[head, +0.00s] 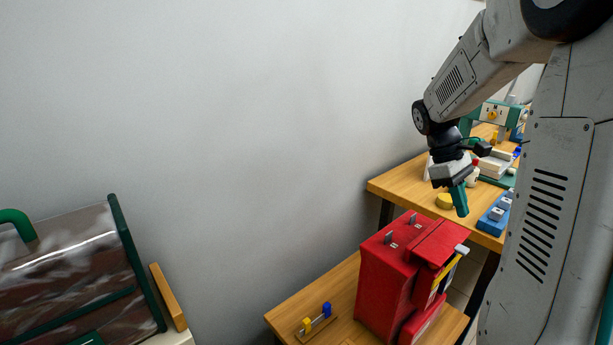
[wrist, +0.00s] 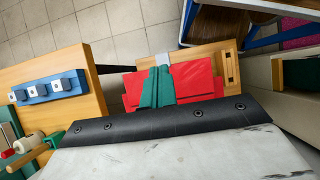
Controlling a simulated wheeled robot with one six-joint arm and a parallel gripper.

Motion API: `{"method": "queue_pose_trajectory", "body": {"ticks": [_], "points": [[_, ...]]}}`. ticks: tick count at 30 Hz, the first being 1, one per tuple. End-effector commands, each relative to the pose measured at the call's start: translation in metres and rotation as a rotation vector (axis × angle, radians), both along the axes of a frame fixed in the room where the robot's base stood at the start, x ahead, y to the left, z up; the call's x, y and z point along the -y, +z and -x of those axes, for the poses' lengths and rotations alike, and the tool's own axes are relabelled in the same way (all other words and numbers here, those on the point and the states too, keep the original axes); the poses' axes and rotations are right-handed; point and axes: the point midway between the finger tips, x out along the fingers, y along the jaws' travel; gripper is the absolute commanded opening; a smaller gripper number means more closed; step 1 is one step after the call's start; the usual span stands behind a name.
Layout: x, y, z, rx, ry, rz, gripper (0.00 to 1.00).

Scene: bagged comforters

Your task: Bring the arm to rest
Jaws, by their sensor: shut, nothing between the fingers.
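My gripper (head: 460,198) hangs from the arm in the upper right of the head view, its green fingers pointing down. It is shut with nothing between the fingers. In the head view it is above and beyond the red box-like thing, in front of the wooden table. In the wrist view the green fingers (wrist: 157,88) are together, seen against the red thing below. They appear apart from it.
The red box-like thing (head: 385,285) stands on a low wooden table (head: 290,311). A higher wooden table (head: 400,184) holds a blue switch block (head: 494,214) and a yellow piece (head: 444,201). A clear bag with green edging (head: 75,265) is at left. Bare wall lies between.

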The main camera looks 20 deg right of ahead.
Motion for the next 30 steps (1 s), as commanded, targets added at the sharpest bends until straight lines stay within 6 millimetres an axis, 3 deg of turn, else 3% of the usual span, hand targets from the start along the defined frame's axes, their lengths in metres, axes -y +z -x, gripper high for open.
{"method": "queue_pose_trajectory", "body": {"ticks": [5, 8, 19, 24, 30], "points": [[0.000, 0.000, 0.000, 0.009, -0.032, 0.016, 0.00], [-0.010, -0.011, 0.004, 0.023, -0.129, 0.028, 0.00], [-0.131, 0.014, 0.051, 0.247, -0.414, 0.062, 0.00], [-0.192, 0.026, 0.084, 0.379, -0.462, 0.029, 0.00], [-0.244, 0.032, 0.121, 0.509, -0.436, -0.044, 0.00]]}}
